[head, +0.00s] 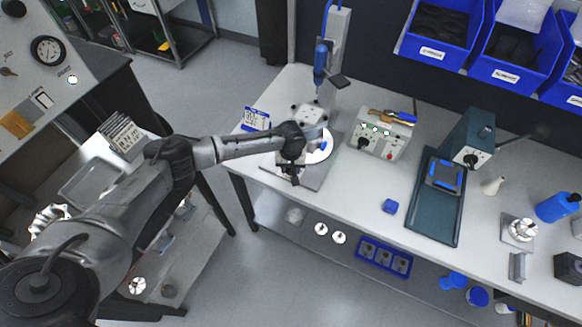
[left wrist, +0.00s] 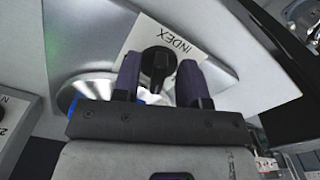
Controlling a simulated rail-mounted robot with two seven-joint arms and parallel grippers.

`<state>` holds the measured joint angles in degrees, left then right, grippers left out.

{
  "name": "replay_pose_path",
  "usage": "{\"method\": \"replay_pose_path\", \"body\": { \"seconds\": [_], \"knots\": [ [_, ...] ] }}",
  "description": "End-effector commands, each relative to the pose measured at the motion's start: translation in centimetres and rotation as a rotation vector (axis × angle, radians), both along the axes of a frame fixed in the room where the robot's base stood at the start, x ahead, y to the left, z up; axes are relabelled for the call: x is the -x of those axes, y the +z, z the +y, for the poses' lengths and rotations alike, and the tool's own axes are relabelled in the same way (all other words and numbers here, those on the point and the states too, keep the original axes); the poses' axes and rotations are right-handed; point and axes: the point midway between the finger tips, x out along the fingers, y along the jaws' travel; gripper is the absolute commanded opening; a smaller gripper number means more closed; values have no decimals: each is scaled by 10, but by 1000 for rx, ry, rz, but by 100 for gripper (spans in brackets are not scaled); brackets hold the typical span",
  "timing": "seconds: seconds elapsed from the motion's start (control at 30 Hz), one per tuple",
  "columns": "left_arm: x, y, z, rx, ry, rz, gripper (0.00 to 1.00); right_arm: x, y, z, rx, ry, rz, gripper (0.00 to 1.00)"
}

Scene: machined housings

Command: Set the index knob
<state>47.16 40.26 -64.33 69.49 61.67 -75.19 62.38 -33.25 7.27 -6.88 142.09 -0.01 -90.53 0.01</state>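The black index knob (left wrist: 156,62) sits on a pale plate lettered INDEX (left wrist: 176,42) in the left wrist view. My left gripper (left wrist: 160,80) has its two dark fingers on either side of the knob, with narrow light gaps beside the knob's grip, so it looks open around it. In the head view my left gripper (head: 292,172) is low over the fixture on the bench, and my arm hides the knob there. The fixture's grey base plate (head: 316,176) and pale disc (head: 322,150) show beside the gripper. My right gripper is not in view.
A blue-handled screwdriver (head: 320,65) hangs on a post behind the fixture. A blue sign (head: 257,119) stands left. The bench front between block and fixture is clear.

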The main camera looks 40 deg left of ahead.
Motion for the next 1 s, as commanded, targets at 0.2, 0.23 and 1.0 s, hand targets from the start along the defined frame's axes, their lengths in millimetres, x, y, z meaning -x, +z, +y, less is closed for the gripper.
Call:
{"method": "replay_pose_path", "body": {
  "seconds": [0.2, 0.23, 1.0],
  "knots": [
    [0, 0, 0, 0, 0, 0, 38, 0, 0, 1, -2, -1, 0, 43],
    [0, 0, 0, 0, 0, 0, 36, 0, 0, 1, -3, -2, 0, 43],
    [1, 2, 0, 1, -45, 3, 0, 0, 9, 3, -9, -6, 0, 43]
  ]
}}
